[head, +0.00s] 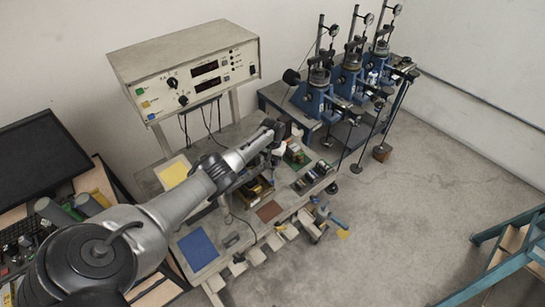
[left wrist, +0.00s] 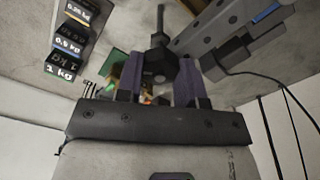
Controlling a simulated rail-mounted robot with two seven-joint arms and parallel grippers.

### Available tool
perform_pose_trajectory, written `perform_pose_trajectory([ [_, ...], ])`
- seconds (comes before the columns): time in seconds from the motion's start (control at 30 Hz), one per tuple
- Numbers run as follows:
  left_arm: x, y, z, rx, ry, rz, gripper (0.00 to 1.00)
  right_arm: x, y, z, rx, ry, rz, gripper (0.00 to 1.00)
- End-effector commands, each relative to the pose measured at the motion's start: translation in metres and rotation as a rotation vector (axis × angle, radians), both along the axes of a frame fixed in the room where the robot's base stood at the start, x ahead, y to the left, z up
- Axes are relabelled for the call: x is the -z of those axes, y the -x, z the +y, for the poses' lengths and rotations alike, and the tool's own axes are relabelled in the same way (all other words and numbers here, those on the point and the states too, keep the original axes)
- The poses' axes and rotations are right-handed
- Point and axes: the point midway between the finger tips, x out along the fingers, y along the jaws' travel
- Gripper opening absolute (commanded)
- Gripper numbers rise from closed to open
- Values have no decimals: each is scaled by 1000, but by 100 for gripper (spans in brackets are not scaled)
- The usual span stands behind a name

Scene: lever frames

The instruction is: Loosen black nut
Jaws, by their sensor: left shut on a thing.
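My left arm reaches across the bench in the head view, and its gripper (head: 279,138) is at the bench's far right end, near the lever frames. In the left wrist view the two fingers of my left gripper (left wrist: 161,80) stand either side of a dark, faceted piece that looks like the black nut (left wrist: 158,66). They are shut on it. A dark rod rises from it. In the head view the nut is hidden by the gripper and arm. My right gripper is in neither view.
Three blue lever frames (head: 316,100) with dial gauges stand behind the gripper. A control box (head: 185,65) stands at the back of the bench. Labelled weights (left wrist: 68,45) and a long grey bar (left wrist: 225,25) lie close to the fingers.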

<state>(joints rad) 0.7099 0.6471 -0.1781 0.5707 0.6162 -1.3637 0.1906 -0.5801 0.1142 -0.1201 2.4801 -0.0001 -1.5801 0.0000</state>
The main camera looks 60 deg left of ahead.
Motion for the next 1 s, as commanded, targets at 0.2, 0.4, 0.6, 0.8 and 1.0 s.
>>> perform_pose_trajectory([
  [0.2, -2, -1, 0, -144, 1, -1, 11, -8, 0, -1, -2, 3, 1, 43],
  [0.4, -1, -1, 0, -231, 1, -2, 11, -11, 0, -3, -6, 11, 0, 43],
  [0.6, -1, -1, 0, -278, 1, -2, 11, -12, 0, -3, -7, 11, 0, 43],
  [0.8, 0, 0, 0, -292, 0, -1, 11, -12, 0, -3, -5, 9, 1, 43],
  [1.0, 0, -1, 0, -293, 0, -1, 11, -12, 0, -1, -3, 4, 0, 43],
])
